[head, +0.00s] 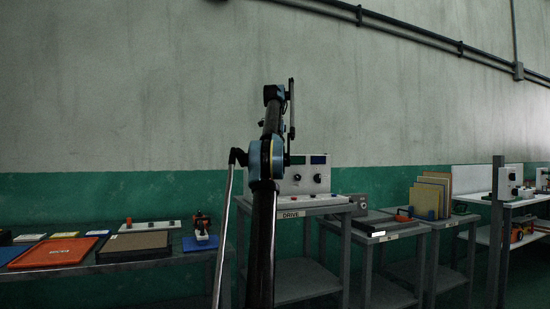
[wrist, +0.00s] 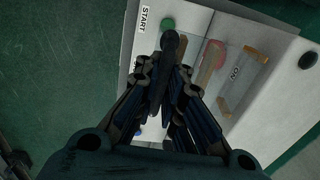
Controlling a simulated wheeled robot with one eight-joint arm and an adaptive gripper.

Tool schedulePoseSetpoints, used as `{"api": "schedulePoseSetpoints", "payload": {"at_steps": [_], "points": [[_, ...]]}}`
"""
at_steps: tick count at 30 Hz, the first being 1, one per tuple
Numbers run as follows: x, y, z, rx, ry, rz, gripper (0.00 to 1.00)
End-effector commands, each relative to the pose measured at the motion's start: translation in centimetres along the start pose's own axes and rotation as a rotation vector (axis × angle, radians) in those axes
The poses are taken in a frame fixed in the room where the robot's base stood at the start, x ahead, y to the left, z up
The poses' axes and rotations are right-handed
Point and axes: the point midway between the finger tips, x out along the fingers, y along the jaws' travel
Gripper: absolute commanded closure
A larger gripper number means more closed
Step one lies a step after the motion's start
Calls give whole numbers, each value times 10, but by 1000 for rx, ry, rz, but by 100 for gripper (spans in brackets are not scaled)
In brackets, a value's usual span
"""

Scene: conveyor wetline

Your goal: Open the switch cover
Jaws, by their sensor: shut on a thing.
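The switch cover (wrist: 244,82) appears in the wrist view as a clear, box-like piece with tan edges, over a panel area marked ON. It looks closed, though its hinge is not clear. A red part (wrist: 212,53) shows at its left side. My gripper (wrist: 170,72) is to the left of the cover, with its fingers shut on a dark, round-ended piece (wrist: 172,41). The fingers hide most of this piece, and I cannot tell whether it joins the cover. In the head view my arm hides the gripper, in front of the white control panel (head: 310,180).
A green button (wrist: 168,23) by a START label and a black knob (wrist: 308,60) are on the panel. The panel stands on a table marked DRIVE (head: 330,210). Tables with trays (head: 52,252) and boards (head: 430,195) flank it.

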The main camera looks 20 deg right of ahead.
Motion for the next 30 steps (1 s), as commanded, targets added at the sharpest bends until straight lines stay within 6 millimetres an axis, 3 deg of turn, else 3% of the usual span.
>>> {"api": "schedulePoseSetpoints", "payload": {"at_steps": [10, 12, 14, 30], "points": [[0, 0, 1, -2, 0, 0, 100], [0, 0, 2, -2, 0, 0, 80], [0, 0, 2, -2, 0, 0, 71], [8, 5, -8, 9, 0, 0, 71]]}}
